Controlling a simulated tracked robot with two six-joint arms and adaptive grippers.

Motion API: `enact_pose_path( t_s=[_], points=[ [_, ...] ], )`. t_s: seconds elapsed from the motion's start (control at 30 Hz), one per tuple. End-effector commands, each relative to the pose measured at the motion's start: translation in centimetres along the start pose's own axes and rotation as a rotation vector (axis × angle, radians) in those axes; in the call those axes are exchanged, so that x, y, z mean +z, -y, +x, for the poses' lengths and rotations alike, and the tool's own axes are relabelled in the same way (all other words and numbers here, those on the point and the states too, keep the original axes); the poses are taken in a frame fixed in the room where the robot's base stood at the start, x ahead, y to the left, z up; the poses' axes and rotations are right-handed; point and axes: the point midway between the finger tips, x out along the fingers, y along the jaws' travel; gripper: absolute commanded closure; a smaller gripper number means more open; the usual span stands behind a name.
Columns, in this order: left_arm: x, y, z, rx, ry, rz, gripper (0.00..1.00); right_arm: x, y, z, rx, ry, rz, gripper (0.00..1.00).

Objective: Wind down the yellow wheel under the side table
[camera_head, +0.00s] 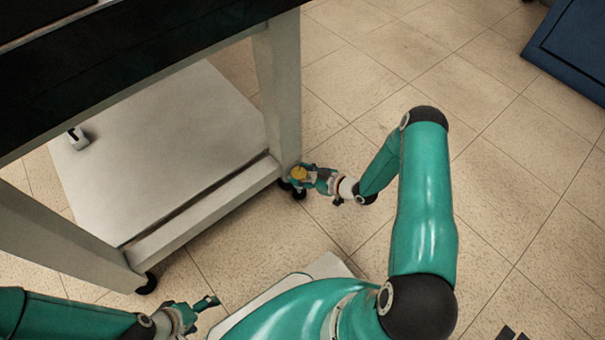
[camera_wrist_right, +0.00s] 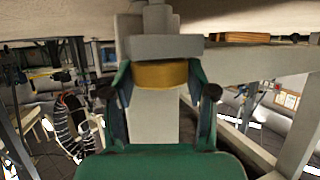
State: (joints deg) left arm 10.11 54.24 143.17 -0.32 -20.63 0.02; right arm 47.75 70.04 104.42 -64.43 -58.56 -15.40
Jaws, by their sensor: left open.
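The yellow wheel (camera_head: 299,173) is low on the near right leg of the side table (camera_head: 205,205), just above the caster. My right gripper (camera_wrist_right: 160,84) is at the wheel, with one finger on each side. In the right wrist view the yellow wheel (camera_wrist_right: 160,74) lies between the fingertips, which appear to touch its sides. In the head view my right gripper (camera_head: 306,176) reaches the wheel from the right. My left gripper (camera_head: 205,304) is open and empty at the lower left, in front of the table and apart from it.
A black caster (camera_head: 147,284) supports the near left leg. A dark blue object (camera_head: 570,50) stands at the upper right. The tiled floor right of the table is clear apart from my right arm.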

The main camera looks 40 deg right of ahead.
Motion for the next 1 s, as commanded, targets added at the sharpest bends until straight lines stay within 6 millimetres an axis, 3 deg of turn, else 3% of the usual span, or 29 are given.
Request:
enact_pose_path(
  t_s=[0.03,0.17,0.57,1.0],
  points=[
    [0.0,0.0,0.0,0.0,0.0,0.0,0.18,0.0,0.0,0.0,0.0,0.0,0.0,0.58],
    [0.0,0.0,0.0,0.0,0.0,0.0,0.18,0.0,0.0,0.0,0.0,0.0,0.0,0.78],
    [0.0,-0.3,-0.9,0.0,0.0,0.0,0.18,-0.2,0.1,-0.1,0.068,0.002,0.03,0.78],
    [0.0,-1.4,-4.0,0.0,0.0,0.0,0.18,-0.3,0.7,0.0,0.357,0.003,0.149,0.78]
  ],
)
